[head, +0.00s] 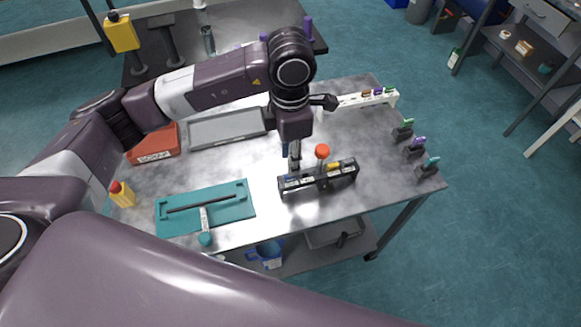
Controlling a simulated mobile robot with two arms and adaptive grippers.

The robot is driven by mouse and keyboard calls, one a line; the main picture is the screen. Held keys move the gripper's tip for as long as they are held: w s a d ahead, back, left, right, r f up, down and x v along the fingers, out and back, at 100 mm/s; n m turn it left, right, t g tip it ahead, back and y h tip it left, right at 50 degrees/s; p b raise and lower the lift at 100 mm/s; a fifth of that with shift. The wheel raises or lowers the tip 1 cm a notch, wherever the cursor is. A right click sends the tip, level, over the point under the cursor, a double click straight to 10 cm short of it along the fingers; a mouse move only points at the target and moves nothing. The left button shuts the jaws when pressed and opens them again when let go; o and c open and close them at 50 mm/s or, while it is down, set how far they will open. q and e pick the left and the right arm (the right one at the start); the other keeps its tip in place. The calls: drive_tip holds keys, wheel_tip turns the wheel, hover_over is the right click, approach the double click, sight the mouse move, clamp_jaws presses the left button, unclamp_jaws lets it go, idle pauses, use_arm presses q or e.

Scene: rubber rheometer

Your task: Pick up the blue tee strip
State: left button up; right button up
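My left gripper (295,158) points down over the back left part of a dark rack (318,177) on the metal table. A small blue piece (285,150) shows right beside the fingers; it may be the blue tee strip, but the gripper hides most of it. I cannot tell if the fingers hold it or whether they are open or shut. In the rack a yellow piece (333,167) shows, and an orange-red round knob (322,151) stands up at its back edge. My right gripper is not in view.
A teal mat (240,203) with a dark bar lies at the left front. A grey tray (222,130) and a red box (150,157) lie behind it. A white rack (350,101) stands at the back right, small coloured clips (416,151) at the right edge. The table between is clear.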

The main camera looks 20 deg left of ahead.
use_arm(q)
drive_tip(key=f+p, duration=0.1)
drive_tip(key=f, duration=0.1)
drive_tip(key=shift+s+d+f+p, duration=0.1)
drive_tip(key=shift+s+f+p, duration=0.3)
drive_tip(key=f, duration=0.2)
drive_tip(key=shift+w+f+p, duration=0.2)
drive_tip(key=shift+f+p, duration=0.1)
drive_tip(key=shift+f, duration=0.4)
clamp_jaws()
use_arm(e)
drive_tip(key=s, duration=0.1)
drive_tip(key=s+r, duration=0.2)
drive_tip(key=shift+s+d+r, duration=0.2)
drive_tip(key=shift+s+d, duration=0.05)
